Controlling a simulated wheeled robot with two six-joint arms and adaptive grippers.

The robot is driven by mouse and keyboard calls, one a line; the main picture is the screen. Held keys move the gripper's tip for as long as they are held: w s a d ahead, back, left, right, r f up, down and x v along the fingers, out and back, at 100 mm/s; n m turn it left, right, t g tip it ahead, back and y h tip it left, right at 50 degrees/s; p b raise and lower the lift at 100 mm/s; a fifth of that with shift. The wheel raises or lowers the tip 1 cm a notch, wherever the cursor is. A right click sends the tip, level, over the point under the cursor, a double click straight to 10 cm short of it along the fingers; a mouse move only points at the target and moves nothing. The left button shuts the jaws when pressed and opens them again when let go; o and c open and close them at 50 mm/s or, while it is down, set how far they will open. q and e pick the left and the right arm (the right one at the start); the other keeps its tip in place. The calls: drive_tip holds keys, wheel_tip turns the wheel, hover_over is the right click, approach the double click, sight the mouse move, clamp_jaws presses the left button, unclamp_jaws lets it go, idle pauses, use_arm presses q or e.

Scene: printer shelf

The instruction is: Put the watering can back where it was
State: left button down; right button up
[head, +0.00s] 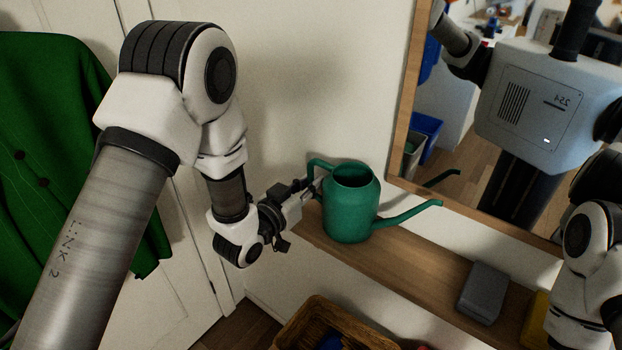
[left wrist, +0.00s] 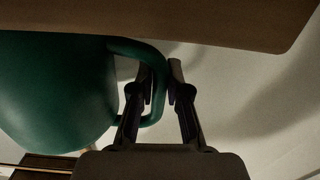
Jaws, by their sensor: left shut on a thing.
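A green watering can (head: 351,207) is upright at the left end of the wooden shelf (head: 419,249), its spout pointing right. I cannot tell whether its base touches the shelf. My left gripper (head: 306,190) comes from the left and is shut on the can's handle. In the left wrist view, the fingers of my left gripper (left wrist: 159,78) are on either side of the handle, beside the green can body (left wrist: 55,95). The shelf (left wrist: 190,18) fills the top of that view. My right arm shows at the right edge of the head view, its gripper out of sight.
A grey box (head: 482,292) and a yellow thing (head: 535,322) stand farther right on the shelf. A wood-framed mirror (head: 440,140) hangs behind. A wicker basket (head: 318,322) is below. A green coat (head: 60,130) hangs at left. Shelf between can and grey box is clear.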

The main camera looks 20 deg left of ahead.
use_arm(q)
drive_tip(key=c, duration=1.2)
unclamp_jaws()
drive_tip(key=shift+s+a, duration=0.1)
drive_tip(key=shift+s, duration=0.05)
drive_tip(key=shift+o, duration=0.3)
drive_tip(key=shift+s+r, duration=0.25)
drive_tip(key=shift+s, duration=0.1)
drive_tip(key=shift+w, duration=0.1)
use_arm(e)
drive_tip(key=shift+s+r, duration=0.15)
drive_tip(key=shift+s, duration=0.1)
use_arm(q)
drive_tip(key=shift+w+f, duration=0.1)
drive_tip(key=shift+f, duration=0.05)
use_arm(e)
drive_tip(key=shift+w, duration=0.1)
